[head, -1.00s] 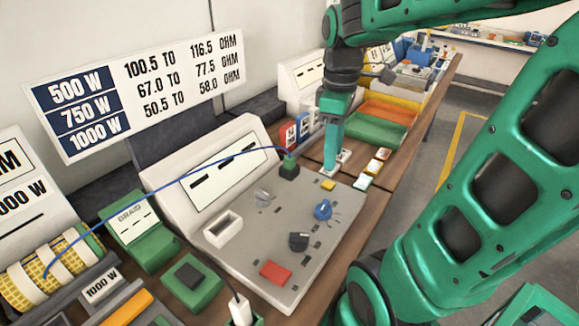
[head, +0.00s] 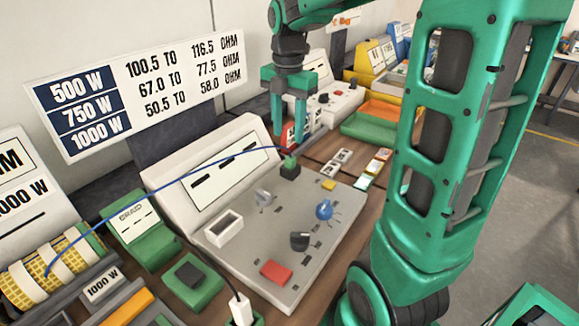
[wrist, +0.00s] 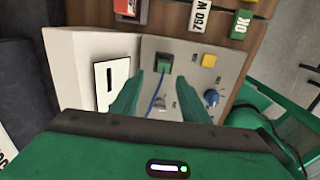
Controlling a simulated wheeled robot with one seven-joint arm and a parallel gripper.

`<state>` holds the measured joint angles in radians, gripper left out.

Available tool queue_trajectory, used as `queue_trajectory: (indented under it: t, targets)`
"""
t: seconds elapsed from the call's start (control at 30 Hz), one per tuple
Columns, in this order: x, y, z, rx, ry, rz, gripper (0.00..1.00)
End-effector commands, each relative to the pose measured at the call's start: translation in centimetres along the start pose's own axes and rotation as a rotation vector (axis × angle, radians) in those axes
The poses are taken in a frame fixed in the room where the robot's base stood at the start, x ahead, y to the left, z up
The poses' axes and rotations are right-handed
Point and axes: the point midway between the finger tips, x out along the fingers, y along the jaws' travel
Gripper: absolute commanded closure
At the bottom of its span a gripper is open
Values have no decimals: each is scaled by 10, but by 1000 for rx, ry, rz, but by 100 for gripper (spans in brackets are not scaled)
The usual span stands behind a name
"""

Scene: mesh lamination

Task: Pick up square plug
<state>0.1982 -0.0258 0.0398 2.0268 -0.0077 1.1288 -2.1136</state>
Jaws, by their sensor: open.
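A square plug (head: 289,169), dark with a green top and a blue wire, stands at the far right corner of the grey control panel (head: 255,240). It also shows in the wrist view (wrist: 164,63), just beyond my fingertips. My gripper (head: 288,142) is open and empty, its fingers pointing down above and behind the plug in the head view. The wrist view shows the two fingers (wrist: 159,76) apart, with the plug roughly centred ahead of them and the blue wire running between them. The exact height gap is hard to tell.
The panel also carries a yellow button (head: 328,185), a blue knob (head: 324,209), a white rectangular socket (head: 224,228) and a red button (head: 276,271). A white plug (head: 240,308) with a dark cable stands in front.

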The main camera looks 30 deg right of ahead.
Motion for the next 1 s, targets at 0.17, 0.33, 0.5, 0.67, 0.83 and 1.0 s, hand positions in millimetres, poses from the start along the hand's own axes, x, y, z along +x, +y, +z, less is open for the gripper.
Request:
queue_trajectory:
  t: [0.17,0.33,0.5,0.67,0.83,1.0]
  targets:
    - [18,-1,0,1,0,0,59]
    - [29,-2,0,2,0,-1,59]
    - [53,-5,1,3,1,-2,59]
    - [69,-5,1,3,1,-1,59]
    - [73,-4,2,3,-1,1,59]
    - [72,-4,2,3,-1,1,71]
